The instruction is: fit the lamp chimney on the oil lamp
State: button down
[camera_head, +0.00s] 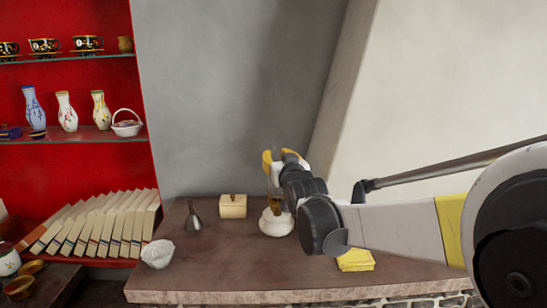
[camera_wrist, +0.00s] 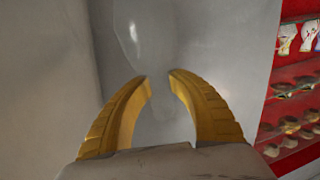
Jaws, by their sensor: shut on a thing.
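My gripper (camera_head: 279,156) is above the table, its yellow fingers shut on the clear glass lamp chimney. In the wrist view, the chimney (camera_wrist: 142,45) shows as a faint see-through shape between and beyond the fingertips (camera_wrist: 158,80). In the head view the chimney is hard to make out, partly behind my gripper. The oil lamp (camera_head: 276,224), with a white round base and a brownish upper part, stands on the table directly below my gripper. My wrist partly hides its top. I cannot tell whether the chimney touches the lamp.
On the table (camera_head: 230,270) are a grey funnel (camera_head: 194,220), a cream box (camera_head: 233,206), a white bowl (camera_head: 158,254) and a folded yellow cloth (camera_head: 355,261). Red shelves (camera_head: 70,165) with vases, cups and books stand at left. A grey wall is behind.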

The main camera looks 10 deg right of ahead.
jog(key=shift+f+b, duration=0.55)
jog(key=shift+f, duration=0.05)
jog(key=c, duration=1.1)
grip_release()
jog(key=shift+c, duration=0.2)
jog(key=shift+r, duration=0.2)
